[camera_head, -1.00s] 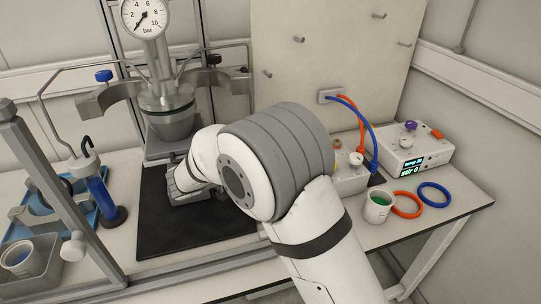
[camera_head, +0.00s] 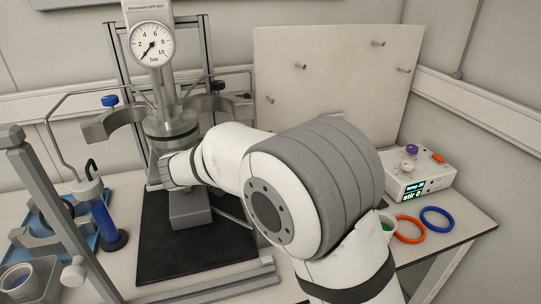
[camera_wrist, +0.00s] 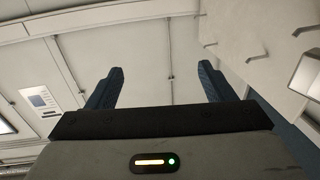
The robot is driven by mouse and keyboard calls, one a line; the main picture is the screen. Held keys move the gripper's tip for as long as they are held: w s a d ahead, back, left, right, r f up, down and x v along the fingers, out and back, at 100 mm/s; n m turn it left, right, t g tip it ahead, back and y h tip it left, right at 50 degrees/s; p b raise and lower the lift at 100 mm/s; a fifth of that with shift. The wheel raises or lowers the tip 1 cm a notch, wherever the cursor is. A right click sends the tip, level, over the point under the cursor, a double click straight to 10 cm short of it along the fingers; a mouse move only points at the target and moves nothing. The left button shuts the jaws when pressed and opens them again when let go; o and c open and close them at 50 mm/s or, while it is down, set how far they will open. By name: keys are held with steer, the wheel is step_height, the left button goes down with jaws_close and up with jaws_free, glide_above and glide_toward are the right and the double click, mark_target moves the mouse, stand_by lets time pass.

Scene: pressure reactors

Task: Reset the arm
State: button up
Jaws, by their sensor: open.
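My gripper (camera_wrist: 160,85) is open and empty in the wrist view, its two dark blue fingers apart against the pale wall and ceiling. In the head view my arm reaches from the lower right towards the reactor, and its bulky joint hides part of the bench; the fingers cannot be made out there. The pressure reactor (camera_head: 168,128) stands at the back left with a round gauge (camera_head: 151,44) on top. Its open metal clamp halves (camera_head: 108,124) spread to either side. My wrist covers the lower part of the reactor.
A black mat (camera_head: 165,245) lies below the reactor. A control box (camera_head: 418,172), an orange ring (camera_head: 409,229) and a blue ring (camera_head: 437,219) are at the right. A blue bottle (camera_head: 106,222) and a metal frame (camera_head: 60,210) stand at the left. A pegboard (camera_head: 330,75) is behind.

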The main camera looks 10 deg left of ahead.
steer(key=w+d+r+n+t+y+p, duration=0.1)
steer(key=w+d+r+n+t+y, duration=0.3)
steer(key=y, duration=0.3)
steer(key=w+d+r+n+t+y+p, duration=0.1)
steer(key=w+d+r+n+y, duration=0.2)
steer(key=w+d+y, duration=0.3)
steer(key=s+d+f+n+g, duration=0.1)
steer(key=s+d+f+g, duration=0.3)
steer(key=s, duration=0.6)
steer(key=s+d+f+n+g, duration=0.1)
steer(key=s+d+f+g, duration=0.4)
steer(key=s+d, duration=0.4)
steer(key=s+d+f+n+g+p, duration=0.1)
steer(key=s+d+f+g, duration=0.4)
steer(key=s, duration=0.6)
steer(key=shift+d+f+y, duration=0.4)
steer(key=shift+d+f, duration=0.35)
steer(key=shift+f, duration=0.05)
